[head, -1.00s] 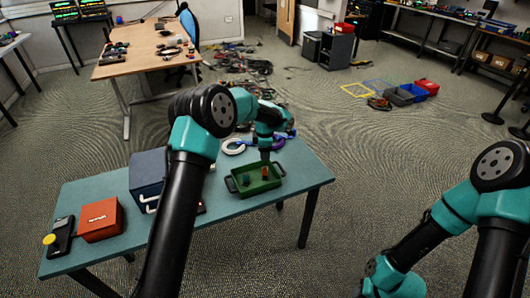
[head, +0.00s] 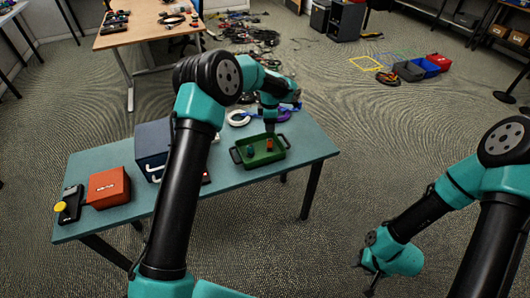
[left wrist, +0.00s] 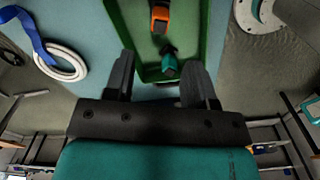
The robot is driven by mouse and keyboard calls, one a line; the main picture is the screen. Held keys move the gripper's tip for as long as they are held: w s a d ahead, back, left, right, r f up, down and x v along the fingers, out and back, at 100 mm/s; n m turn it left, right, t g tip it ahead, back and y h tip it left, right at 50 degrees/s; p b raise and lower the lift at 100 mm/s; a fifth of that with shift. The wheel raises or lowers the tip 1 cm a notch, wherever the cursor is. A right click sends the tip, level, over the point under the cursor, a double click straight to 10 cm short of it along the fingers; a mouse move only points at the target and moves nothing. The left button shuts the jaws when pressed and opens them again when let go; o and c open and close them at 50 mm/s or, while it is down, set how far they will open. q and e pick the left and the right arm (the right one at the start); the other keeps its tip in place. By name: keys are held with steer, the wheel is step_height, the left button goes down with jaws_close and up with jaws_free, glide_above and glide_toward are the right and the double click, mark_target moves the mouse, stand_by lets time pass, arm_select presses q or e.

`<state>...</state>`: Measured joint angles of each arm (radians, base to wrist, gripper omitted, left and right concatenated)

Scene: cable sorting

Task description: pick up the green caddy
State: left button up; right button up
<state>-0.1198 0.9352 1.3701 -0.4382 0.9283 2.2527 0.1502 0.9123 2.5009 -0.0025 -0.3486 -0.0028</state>
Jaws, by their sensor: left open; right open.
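The green caddy (head: 266,159) stands upright on the teal table, with dark handles at its ends and a few small items inside. My left gripper (head: 270,131) is above its far side, pointing down. In the left wrist view the caddy (left wrist: 202,35) holds an orange piece (left wrist: 160,17) and a teal piece (left wrist: 169,62). The left gripper (left wrist: 158,78) is open there, its fingers on either side of the caddy's near end; I cannot tell whether they touch it. My right gripper (head: 371,277) is open and empty, low at the right, away from the table.
A white coil (head: 238,118) lies behind the caddy.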

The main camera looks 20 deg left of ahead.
arm_select(q)
steer(key=shift+c, duration=0.4)
steer(key=c, duration=0.6)
steer(key=shift+o, duration=0.2)
